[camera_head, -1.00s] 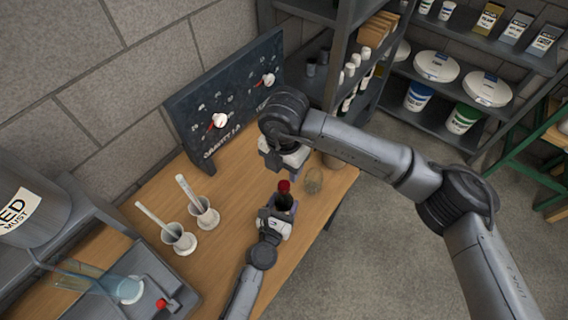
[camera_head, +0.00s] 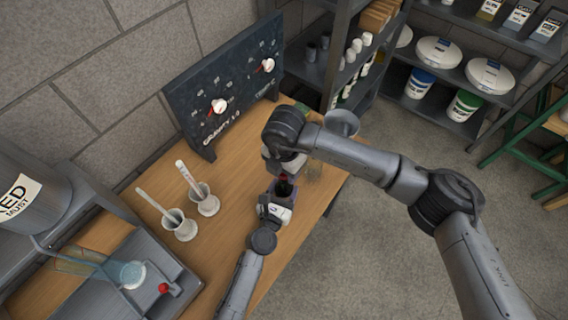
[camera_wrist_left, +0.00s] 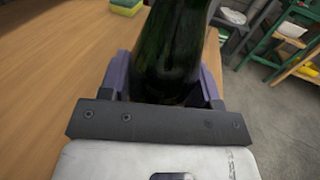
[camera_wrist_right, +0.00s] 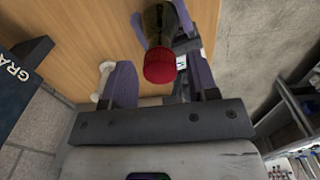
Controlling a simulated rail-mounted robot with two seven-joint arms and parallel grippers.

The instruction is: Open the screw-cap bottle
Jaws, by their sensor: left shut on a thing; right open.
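The screw-cap bottle is dark green glass with a red cap. Its body (camera_wrist_left: 168,55) fills the middle of the left wrist view, between the purple fingers of my left gripper (camera_wrist_left: 165,88), which is shut on it. In the head view the left gripper (camera_head: 277,203) holds the bottle upright at the table. The red cap (camera_wrist_right: 160,66) shows in the right wrist view between the open fingers of my right gripper (camera_wrist_right: 165,85). In the head view the right gripper (camera_head: 285,168) is just above the cap and partly hides it. Whether a finger touches the cap I cannot tell.
A dark gauge board (camera_head: 225,95) stands behind. Shelves (camera_head: 440,55) with tubs are at the right.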

